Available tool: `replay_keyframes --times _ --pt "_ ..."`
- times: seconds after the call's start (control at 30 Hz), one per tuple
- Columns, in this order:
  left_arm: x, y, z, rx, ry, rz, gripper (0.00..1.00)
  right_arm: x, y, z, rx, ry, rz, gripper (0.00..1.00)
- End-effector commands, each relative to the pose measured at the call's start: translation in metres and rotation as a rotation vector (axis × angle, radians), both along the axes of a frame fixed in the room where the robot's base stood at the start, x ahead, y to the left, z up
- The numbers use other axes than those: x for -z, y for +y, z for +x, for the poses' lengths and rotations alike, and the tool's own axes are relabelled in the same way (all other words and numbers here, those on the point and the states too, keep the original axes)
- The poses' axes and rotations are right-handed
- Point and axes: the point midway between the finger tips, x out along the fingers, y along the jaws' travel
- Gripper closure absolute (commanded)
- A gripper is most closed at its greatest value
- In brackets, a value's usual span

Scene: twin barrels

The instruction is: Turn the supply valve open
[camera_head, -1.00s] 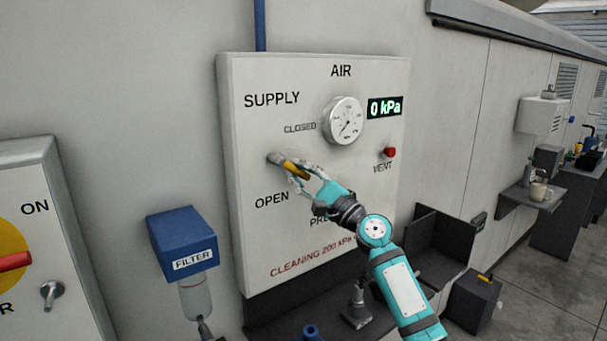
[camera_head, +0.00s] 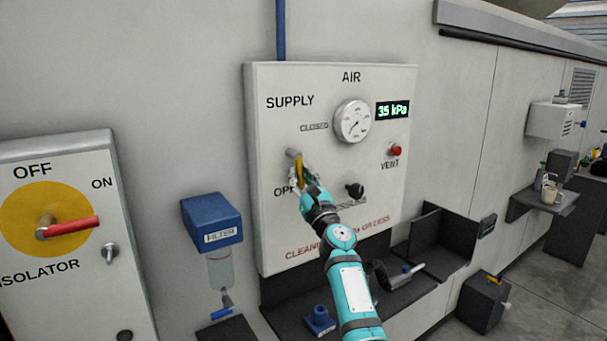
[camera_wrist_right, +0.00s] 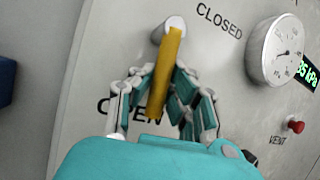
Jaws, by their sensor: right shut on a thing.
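The supply valve's yellow lever (camera_head: 299,168) sits on a metal hub on the white air panel (camera_head: 262,240), below the SUPPLY label. It points downward, toward the OPEN mark. My right gripper (camera_head: 303,182) is shut on the lever; its fingers partly cover the OPEN text. In the right wrist view the yellow lever (camera_wrist_right: 167,75) runs from the hub down between the fingers of my right gripper (camera_wrist_right: 165,98). The display (camera_head: 392,110) reads 35 kPa. My left gripper is not in view.
A round gauge (camera_head: 352,121), a red vent button (camera_head: 396,150) and a black knob (camera_head: 354,190) are on the panel. A blue filter (camera_head: 211,221) hangs left of it. An isolator with a red handle (camera_head: 68,228) is further left. A dark shelf (camera_head: 400,292) lies below.

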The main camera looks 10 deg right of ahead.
Motion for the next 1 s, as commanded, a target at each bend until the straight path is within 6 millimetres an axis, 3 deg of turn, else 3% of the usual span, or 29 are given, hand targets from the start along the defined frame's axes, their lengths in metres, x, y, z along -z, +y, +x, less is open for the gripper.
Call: replay_keyframes --times 0.2,0.77,0.8,1.0 --pt "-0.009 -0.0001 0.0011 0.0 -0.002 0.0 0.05 0.0075 0.0054 0.0033 -0.006 0.036 0.059 1.0" --pt "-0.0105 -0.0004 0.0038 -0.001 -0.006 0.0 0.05 0.0086 0.0052 0.004 -0.006 0.043 0.08 1.0" --pt "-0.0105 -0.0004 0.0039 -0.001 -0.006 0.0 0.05 0.0086 0.0051 0.0039 -0.005 0.043 0.081 0.85" --pt "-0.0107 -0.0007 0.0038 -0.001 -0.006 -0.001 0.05 0.0052 0.0034 0.0037 -0.002 0.038 0.083 0.6"
